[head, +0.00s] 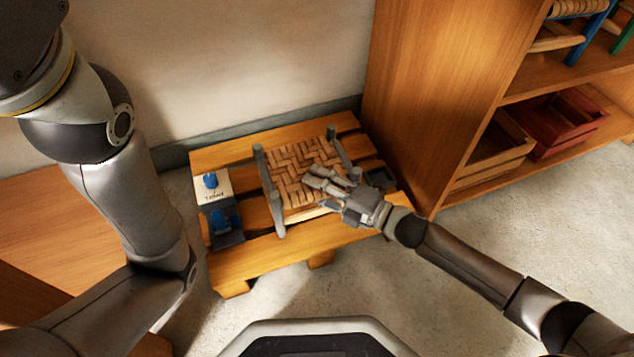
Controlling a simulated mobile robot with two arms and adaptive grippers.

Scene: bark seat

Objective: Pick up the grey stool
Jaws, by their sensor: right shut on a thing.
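The grey stool (300,168) has a woven brown bark seat and grey legs. It is on the wooden pallet (240,265), in the middle of the head view. My right gripper (328,185) is at the stool's near right side and is shut on it, over the edge of the seat. The gripper hides part of that edge and the near right leg. Whether the stool is lifted off the pallet cannot be told. Of my left arm only the links show, at the left; its gripper is not clearly in view.
A small box and card with blue items (222,220) sit on the pallet's left part. A tall wooden shelf (440,90) stands close on the right, holding a red crate (570,122), a wooden crate (492,155) and another stool. A wall is behind; grey floor (500,250) is clear at the right.

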